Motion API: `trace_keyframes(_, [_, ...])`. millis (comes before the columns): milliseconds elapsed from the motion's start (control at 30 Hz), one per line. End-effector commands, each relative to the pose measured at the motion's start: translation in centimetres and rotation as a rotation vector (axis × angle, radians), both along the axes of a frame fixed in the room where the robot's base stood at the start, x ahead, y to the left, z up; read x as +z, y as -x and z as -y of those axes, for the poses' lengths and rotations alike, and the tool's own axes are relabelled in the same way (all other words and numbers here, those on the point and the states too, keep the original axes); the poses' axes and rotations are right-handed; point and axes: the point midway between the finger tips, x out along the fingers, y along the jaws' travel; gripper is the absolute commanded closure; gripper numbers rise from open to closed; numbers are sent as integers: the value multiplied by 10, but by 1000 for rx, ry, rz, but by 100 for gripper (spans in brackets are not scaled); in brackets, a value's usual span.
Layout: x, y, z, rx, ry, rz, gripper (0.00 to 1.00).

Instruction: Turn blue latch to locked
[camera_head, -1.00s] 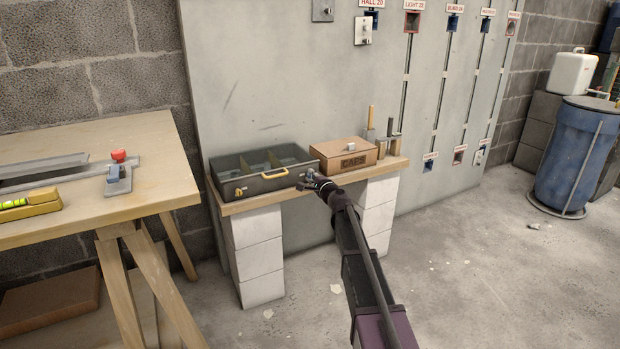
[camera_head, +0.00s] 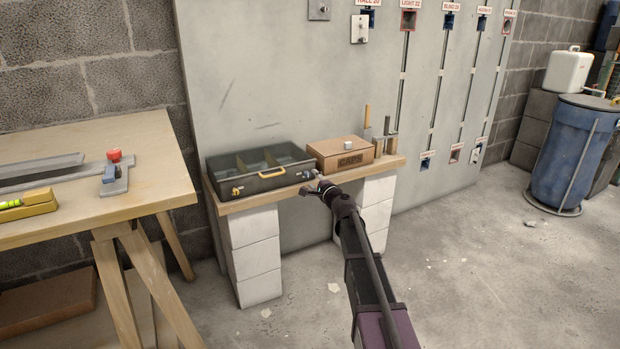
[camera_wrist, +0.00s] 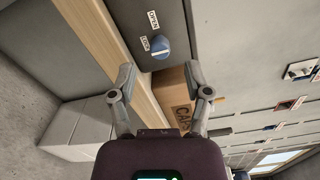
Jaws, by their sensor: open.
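The blue latch (camera_wrist: 161,47) is a round knob with a pale line across it, on the dark front of the grey case (camera_head: 262,184). In the wrist view, OPEN and LOCK labels sit beside it; which one the line marks I cannot tell. In the head view the latch (camera_head: 306,174) is small, at the right end of the case front. My gripper (camera_wrist: 166,84) is open and empty, its fingers spread with the latch just beyond the tips and apart from them. The gripper also shows in the head view (camera_head: 318,188), in front of the case's right end.
A yellow latch (camera_head: 237,190) is at the case's left front. A cardboard CAPS box (camera_head: 340,153) stands close at the case's right, with upright tools beyond it. The case rests on a wooden shelf (camera_head: 235,205) on white blocks. A workbench (camera_head: 90,205) is at left.

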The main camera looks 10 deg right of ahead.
Motion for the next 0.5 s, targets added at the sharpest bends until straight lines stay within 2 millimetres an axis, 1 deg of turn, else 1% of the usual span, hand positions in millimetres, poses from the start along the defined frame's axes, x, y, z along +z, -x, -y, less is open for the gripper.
trace_keyframes(33, [0, 12, 2, -1, 0, 0, 37])
trace_keyframes(200, [0, 39, 11, -1, 0, 0, 37])
trace_keyframes(400, [0, 64, 19, -1, 0, 0, 37])
trace_keyframes(500, [0, 72, 22, -1, 0, 0, 37])
